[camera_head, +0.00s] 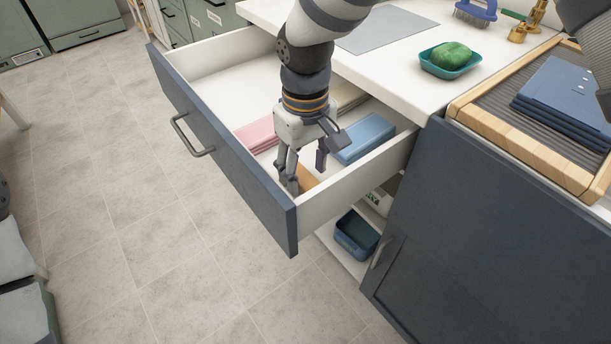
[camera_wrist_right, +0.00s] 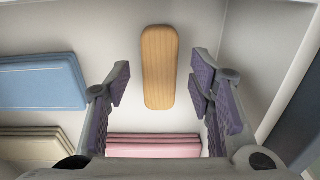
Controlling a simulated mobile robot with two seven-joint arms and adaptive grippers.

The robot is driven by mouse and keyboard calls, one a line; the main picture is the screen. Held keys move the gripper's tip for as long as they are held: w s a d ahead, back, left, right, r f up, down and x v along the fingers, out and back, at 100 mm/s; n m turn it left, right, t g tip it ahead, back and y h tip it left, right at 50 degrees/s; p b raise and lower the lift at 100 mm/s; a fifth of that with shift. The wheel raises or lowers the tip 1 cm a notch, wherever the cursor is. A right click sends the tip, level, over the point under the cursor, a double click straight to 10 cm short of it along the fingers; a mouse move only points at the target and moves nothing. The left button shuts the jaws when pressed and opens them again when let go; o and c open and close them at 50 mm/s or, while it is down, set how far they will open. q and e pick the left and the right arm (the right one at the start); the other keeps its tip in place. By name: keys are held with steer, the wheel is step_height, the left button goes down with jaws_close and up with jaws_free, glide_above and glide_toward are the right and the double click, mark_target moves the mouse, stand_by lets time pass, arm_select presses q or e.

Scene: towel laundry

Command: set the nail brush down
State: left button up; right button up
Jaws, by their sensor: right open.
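A tan wooden block with rounded ends, likely the nail brush (camera_head: 307,178), lies on the floor of the open drawer (camera_head: 233,167), near its front right corner. No bristles show. The wrist view shows the wooden back of the nail brush (camera_wrist_right: 158,67) lying lengthwise between the fingertips, with a gap on both sides. My right gripper (camera_head: 306,170) reaches down into the drawer, open and empty over the brush. In the head view its fingers hide part of the brush. My left gripper is not in view.
Folded pink (camera_head: 257,134) and blue (camera_head: 365,138) towels lie close by in the drawer. Above on the counter are a teal dish with a green item (camera_head: 452,57), a blue-handled brush (camera_head: 475,12) and a wood-rimmed tray (camera_head: 520,147). A dark bin (camera_head: 356,235) stands on a shelf below.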

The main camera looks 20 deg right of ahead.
mark_target(305, 179)
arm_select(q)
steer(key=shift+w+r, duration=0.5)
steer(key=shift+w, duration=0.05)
arm_select(e)
step_height(305, 179, up, 10)
steer(key=shift+f, duration=0.25)
